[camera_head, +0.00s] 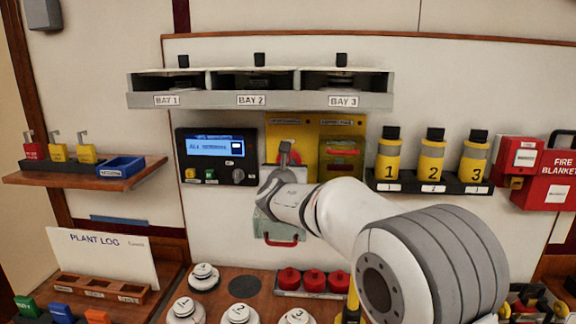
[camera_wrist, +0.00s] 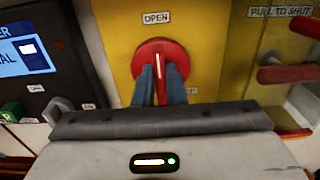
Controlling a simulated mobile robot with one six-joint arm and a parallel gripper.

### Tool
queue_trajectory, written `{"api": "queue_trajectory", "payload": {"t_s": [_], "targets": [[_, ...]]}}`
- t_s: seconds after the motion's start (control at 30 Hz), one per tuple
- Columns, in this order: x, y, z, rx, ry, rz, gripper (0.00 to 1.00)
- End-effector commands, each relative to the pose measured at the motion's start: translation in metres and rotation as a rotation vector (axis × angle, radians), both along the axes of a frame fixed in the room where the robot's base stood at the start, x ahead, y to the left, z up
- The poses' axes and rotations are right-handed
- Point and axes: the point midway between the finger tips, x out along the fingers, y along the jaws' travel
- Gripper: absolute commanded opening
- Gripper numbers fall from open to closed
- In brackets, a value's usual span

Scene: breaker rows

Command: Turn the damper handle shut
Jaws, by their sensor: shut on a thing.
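The damper handle (camera_wrist: 158,60) is a round red knob with a white line, on a yellow panel (camera_wrist: 205,25) in the wrist view. An OPEN label (camera_wrist: 156,18) sits just above it, and the white line stands nearly upright, pointing at that label. A second small label at the lower right is mostly hidden by my finger. My gripper (camera_wrist: 160,85) has its two blue-grey fingers on either side of the handle's grip and is shut on it. In the head view my gripper (camera_head: 284,152) is at the left yellow panel and covers much of the handle.
Right of the handle is a red lever (camera_wrist: 285,73) under a PULL TO SHUT label (camera_wrist: 280,11). Left is a dark control panel (camera_head: 216,157) with a blue screen. A shelf of bays (camera_head: 260,100) is above. A green box (camera_head: 266,228) with a red handle hangs below.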

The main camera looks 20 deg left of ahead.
Motion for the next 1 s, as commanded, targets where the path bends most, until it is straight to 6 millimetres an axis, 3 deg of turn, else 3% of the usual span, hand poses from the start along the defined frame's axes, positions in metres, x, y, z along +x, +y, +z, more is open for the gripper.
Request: {"api": "queue_trajectory", "payload": {"t_s": [0.47,1.0], "targets": [[0.0004,-0.0009,-0.004,0.062,0.015,0.0,0.0],[0.0014,-0.0046,-0.0067,0.494,0.118,-0.001,0.0]]}}
